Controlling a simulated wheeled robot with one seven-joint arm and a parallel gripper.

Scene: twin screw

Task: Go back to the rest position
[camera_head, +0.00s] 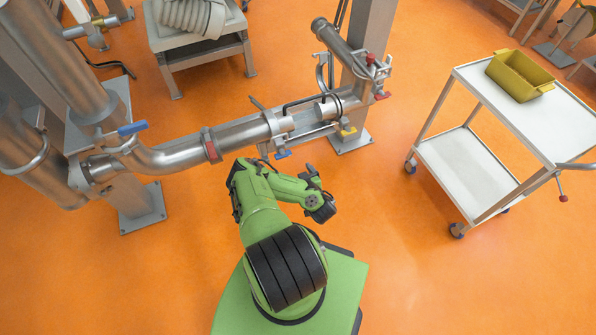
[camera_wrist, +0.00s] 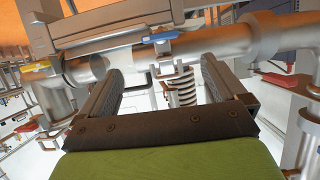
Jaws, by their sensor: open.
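My green arm (camera_head: 262,195) is folded above my green base in the head view, just in front of the steel pipe assembly (camera_head: 185,152). The gripper end is hard to make out there. In the wrist view my gripper (camera_wrist: 168,75) shows two dark fingers set wide apart with nothing held between them. The steel pipe (camera_wrist: 215,45) and a blue-handled part (camera_wrist: 162,38) lie beyond the fingertips. A coiled metal part (camera_wrist: 185,92) shows between the fingers, farther off. I cannot tell how close the fingertips are to the pipe.
A white two-shelf cart (camera_head: 545,110) with a yellow bin (camera_head: 521,78) on top stands at the right. A grey table (camera_head: 196,42) holding a large ribbed part (camera_head: 192,15) stands at the back. A steel post (camera_head: 368,45) rises behind the pipes. Orange floor between my base and the cart is clear.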

